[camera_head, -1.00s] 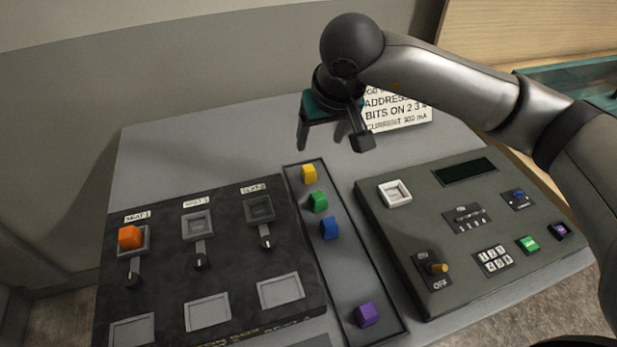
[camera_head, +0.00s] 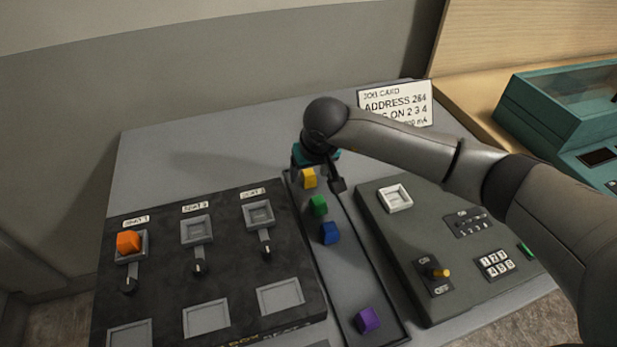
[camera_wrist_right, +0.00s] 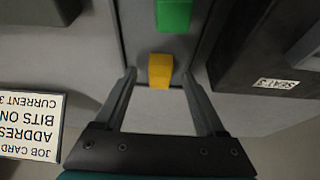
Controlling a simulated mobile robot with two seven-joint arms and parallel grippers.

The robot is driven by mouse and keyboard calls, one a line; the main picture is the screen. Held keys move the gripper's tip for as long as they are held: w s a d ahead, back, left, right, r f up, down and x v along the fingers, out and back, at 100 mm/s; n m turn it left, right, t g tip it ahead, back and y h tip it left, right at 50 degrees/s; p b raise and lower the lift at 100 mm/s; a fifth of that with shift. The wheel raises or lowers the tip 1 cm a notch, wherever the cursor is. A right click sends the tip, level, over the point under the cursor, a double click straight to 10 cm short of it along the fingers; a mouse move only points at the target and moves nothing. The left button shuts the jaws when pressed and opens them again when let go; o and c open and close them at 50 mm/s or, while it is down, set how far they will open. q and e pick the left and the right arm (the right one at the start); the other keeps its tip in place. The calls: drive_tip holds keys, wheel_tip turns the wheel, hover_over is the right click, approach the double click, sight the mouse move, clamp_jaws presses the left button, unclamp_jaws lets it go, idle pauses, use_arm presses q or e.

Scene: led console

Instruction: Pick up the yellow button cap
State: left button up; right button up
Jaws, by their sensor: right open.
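The yellow button cap (camera_head: 309,178) sits at the far end of a narrow grey tray (camera_head: 366,270) between the two panels. My right gripper (camera_head: 318,184) is over that end of the tray. In the right wrist view the yellow cap (camera_wrist_right: 160,70) lies between the tips of my open right gripper (camera_wrist_right: 160,78), with a gap on both sides. The green cap (camera_head: 318,206) is just nearer in the tray and also shows in the right wrist view (camera_wrist_right: 173,14). My left gripper is not in view.
A blue cap (camera_head: 330,232) and a purple cap (camera_head: 367,319) are in the same tray. A black panel with seats (camera_head: 168,267) and an orange cap (camera_head: 128,242) is at left. A grey-green control panel (camera_head: 400,270) is at right. A job card (camera_head: 385,99) stands behind.

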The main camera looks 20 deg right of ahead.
drive_tip(key=shift+f, duration=0.1)
clamp_jaws()
idle(0.6)
